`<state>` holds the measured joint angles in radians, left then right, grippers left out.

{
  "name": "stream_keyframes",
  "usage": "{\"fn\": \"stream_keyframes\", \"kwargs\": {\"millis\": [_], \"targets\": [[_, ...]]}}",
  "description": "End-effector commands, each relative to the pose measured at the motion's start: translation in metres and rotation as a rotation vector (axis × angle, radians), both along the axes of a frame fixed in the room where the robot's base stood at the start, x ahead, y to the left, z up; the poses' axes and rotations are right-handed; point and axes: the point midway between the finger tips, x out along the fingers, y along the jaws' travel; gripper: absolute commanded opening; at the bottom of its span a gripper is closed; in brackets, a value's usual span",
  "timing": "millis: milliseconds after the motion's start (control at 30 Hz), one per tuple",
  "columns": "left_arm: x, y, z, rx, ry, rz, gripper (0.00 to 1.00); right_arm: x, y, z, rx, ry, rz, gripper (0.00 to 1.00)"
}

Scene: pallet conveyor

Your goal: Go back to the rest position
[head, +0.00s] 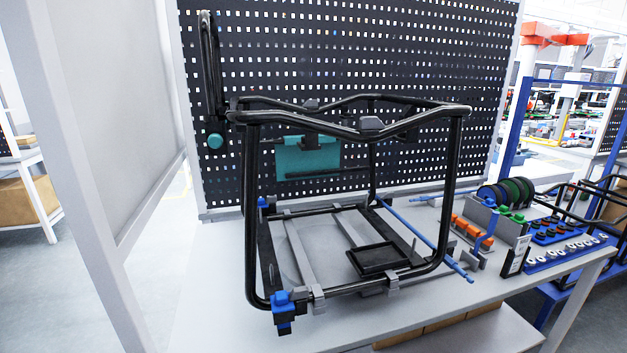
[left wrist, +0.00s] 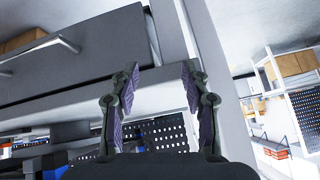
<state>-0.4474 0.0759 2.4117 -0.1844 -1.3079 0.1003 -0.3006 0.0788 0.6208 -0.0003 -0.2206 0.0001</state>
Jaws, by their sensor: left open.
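My left gripper (left wrist: 160,95) shows in the left wrist view with its two fingers spread apart and nothing between them. Beyond the fingers are a grey drawer front and a pale post. Neither gripper shows in the head view. My right gripper is in no view.
A black tubular frame (head: 365,128) stands on the grey workbench (head: 215,315) before a black perforated panel (head: 420,60). A blue rod (head: 425,240), orange parts (head: 472,232) and a blue tray (head: 565,245) lie to the right. A drawer (left wrist: 75,55) with a handle is close to my left gripper.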

Motion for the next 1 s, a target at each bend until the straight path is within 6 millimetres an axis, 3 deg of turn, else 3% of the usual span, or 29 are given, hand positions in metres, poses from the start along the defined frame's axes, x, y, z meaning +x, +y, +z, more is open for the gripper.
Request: {"fn": "stream_keyframes", "kwargs": {"millis": [100, 267, 467, 667, 767, 900, 1000], "targets": [[-0.043, -0.012, -0.024, -0.037, 0.170, -0.056, 0.46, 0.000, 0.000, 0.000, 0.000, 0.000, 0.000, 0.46], [-0.102, -0.029, -0.046, -0.089, 0.384, -0.143, 0.46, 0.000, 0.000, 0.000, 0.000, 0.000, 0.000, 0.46], [-0.083, -0.020, -0.119, -0.091, 0.403, -0.122, 0.46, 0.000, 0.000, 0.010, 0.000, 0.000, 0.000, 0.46], [-0.089, -0.009, -0.206, -0.097, 0.439, -0.107, 0.46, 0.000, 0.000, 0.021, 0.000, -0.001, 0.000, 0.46], [-0.109, -0.003, -0.261, -0.101, 0.466, -0.098, 0.46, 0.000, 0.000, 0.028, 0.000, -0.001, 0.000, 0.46], [-0.163, 0.006, -0.340, -0.109, 0.510, -0.084, 0.46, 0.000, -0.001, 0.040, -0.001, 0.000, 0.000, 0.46], [-0.212, 0.009, -0.379, -0.116, 0.536, -0.076, 0.46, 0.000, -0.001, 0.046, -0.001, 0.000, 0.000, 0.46]]}}
